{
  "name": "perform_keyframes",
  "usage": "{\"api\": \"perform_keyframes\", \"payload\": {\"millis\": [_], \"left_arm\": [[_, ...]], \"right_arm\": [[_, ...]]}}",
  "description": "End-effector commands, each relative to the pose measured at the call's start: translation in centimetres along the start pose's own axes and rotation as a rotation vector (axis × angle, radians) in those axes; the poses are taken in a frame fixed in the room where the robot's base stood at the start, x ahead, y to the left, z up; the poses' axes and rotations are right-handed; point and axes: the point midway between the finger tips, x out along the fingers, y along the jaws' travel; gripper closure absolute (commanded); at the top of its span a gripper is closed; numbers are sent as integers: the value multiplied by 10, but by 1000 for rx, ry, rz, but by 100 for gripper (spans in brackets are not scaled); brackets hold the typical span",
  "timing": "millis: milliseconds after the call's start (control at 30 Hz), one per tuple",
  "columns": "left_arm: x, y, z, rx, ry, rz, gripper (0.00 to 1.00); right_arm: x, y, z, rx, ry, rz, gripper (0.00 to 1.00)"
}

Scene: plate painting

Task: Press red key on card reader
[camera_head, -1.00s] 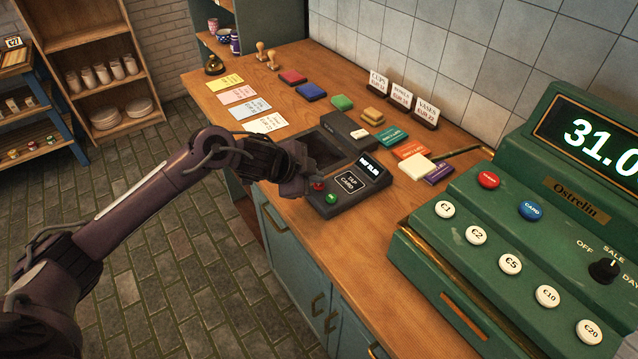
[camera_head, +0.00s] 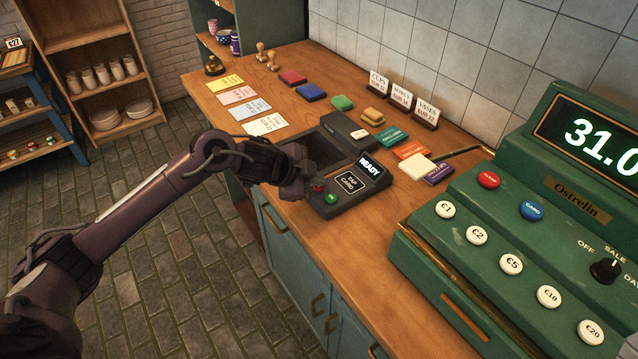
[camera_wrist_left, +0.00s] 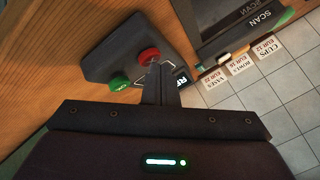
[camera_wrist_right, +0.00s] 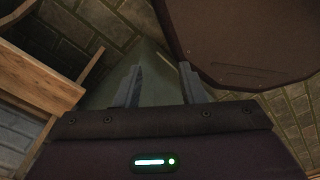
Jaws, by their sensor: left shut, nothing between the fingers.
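The dark card reader (camera_head: 352,199) lies near the counter's front edge. Its lit display (camera_head: 370,168) reads READY. The red key (camera_head: 318,187) is at its left end, with the green key (camera_head: 331,199) beside it. My left gripper (camera_head: 306,190) is shut and empty, at the red key. In the left wrist view its fingertips (camera_wrist_left: 157,70) are at the edge of the red key (camera_wrist_left: 149,56), with the green key (camera_wrist_left: 119,84) to the left. I cannot tell whether they touch. My right gripper (camera_wrist_right: 160,82) is open and empty, seen only in its wrist view.
The green cash register (camera_head: 530,230) stands on the right of the wooden counter (camera_head: 400,290). A scanner unit (camera_head: 345,130) sits behind the card reader. Coloured cards and pads lie beyond, and price signs (camera_head: 400,97) stand by the wall.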

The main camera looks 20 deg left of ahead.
Motion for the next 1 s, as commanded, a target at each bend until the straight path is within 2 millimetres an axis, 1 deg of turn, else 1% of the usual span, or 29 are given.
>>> {"api": "perform_keyframes", "payload": {"millis": [300, 733, 867, 1000], "left_arm": [[-11, -8, -8, 0, -1, 2, 100], [-13, -9, -9, 0, 0, 0, 100], [-20, -15, -14, 0, 0, 0, 100], [-30, -22, -22, 0, 0, 0, 100]], "right_arm": [[-18, 0, -2, 0, 0, 0, 64], [-20, 0, -2, 0, 0, 0, 64], [-30, 0, -3, 0, 0, 0, 64], [-46, 0, -4, 0, 0, 0, 64]]}}
